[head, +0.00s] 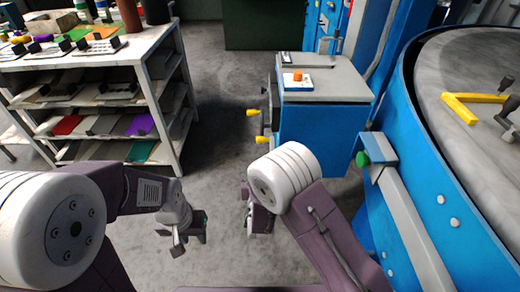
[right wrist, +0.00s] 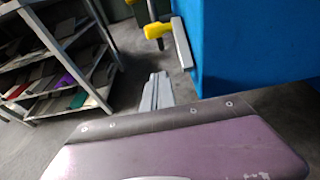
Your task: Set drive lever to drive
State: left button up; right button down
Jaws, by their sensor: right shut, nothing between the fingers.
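Two yellow-handled levers stick out from the left side of the blue cabinet, an upper one (head: 253,112) and a lower one (head: 261,139). I cannot tell which of these is the drive lever. A yellow handle (right wrist: 157,30) shows at the top of the right wrist view. My right gripper (right wrist: 157,88) is shut and empty, below and apart from that handle. In the head view my right arm partly hides it. My left gripper (head: 187,240) hangs over bare floor, touching nothing; its jaw opening is unclear.
The blue cabinet (head: 318,120) has a grey top with an orange button (head: 297,76). The large round blue machine (head: 425,150) fills the right side. A grey shelf rack (head: 165,70) with coloured sheets stands at the left. The floor between is clear.

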jog(key=b+x, duration=0.3)
jog(key=x, duration=0.7)
notch_tip(320, 180, up, 4)
jog(key=shift+s, duration=0.15)
